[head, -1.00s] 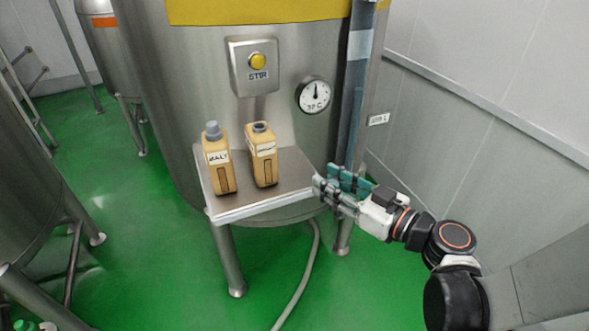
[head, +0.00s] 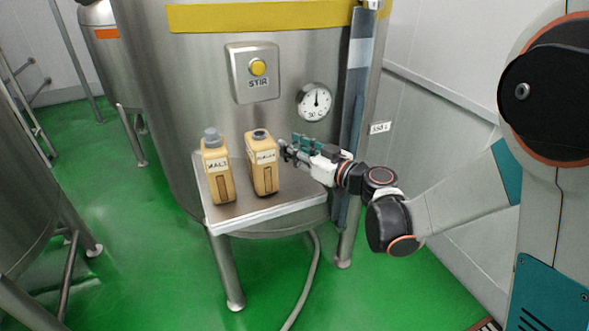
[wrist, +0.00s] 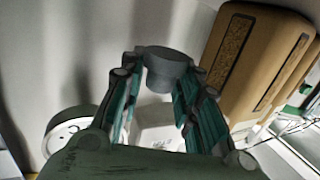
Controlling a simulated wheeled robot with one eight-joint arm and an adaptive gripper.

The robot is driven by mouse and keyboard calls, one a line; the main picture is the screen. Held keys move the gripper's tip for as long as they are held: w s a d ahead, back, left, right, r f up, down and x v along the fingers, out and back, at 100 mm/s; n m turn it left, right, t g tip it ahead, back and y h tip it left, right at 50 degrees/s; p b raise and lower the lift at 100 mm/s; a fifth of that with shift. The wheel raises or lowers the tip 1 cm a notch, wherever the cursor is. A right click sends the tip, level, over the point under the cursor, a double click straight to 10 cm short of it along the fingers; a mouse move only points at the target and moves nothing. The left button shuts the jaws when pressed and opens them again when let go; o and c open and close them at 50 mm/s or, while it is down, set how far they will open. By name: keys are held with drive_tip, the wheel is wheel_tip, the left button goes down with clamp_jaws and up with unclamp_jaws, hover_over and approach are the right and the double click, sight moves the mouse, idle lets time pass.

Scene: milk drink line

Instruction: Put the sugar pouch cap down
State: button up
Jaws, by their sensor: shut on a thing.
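My gripper (head: 288,152) is above the right part of the steel shelf (head: 285,203), just right of the right-hand tan jug (head: 262,172). In the wrist view, a grey round cap (wrist: 166,62) sits between the tips of my gripper (wrist: 160,85), which is shut on it. In the head view the cap is too small to make out clearly. The right-hand jug has a dark neck that looks uncapped; its label is hard to read. Its tan body also shows tilted at the right of the wrist view (wrist: 250,65).
A second tan jug labelled MALT (head: 217,177), with a grey cap, stands at the shelf's left. The tank behind carries a STIR button box (head: 254,72) and a dial gauge (head: 314,102). The shelf's front right is clear.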

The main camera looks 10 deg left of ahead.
sight(295, 175)
wheel_tip(295, 175, down, 6)
drive_tip(key=shift+r+b, duration=0.2)
drive_tip(key=shift+b, duration=1.05)
drive_tip(key=shift+w+f, duration=0.15)
drive_tip(key=o, duration=0.7)
drive_tip(key=shift+r, duration=0.25)
drive_tip(key=p+v, duration=0.2)
drive_tip(key=v, duration=1)
drive_tip(key=shift+f, duration=0.15)
